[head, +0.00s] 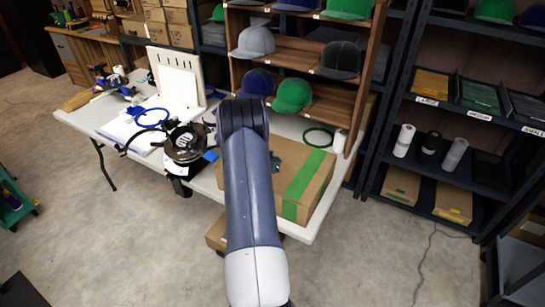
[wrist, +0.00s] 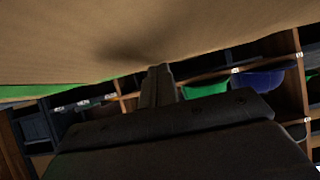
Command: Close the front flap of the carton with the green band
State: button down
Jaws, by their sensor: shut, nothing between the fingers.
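The brown carton (head: 318,168) with the green band (head: 303,183) sits at the front right of the white table in the head view. My arm crosses in front of its left part. The front flap cannot be clearly told apart there. In the wrist view a broad tan carton surface (wrist: 130,30) fills the top, with a shadow near my fingers, and a strip of green (wrist: 25,92) shows at the left. My gripper (wrist: 160,75) is shut and empty, its tips close to that surface; touching or apart cannot be told. My arm largely hides the gripper in the head view.
A cap shelf (head: 300,60) stands behind the carton. A dark rack (head: 450,115) stands at the right.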

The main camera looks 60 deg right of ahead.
jog(key=shift+d+f, duration=0.1)
jog(key=shift+f, duration=0.3)
dwell(0.4)
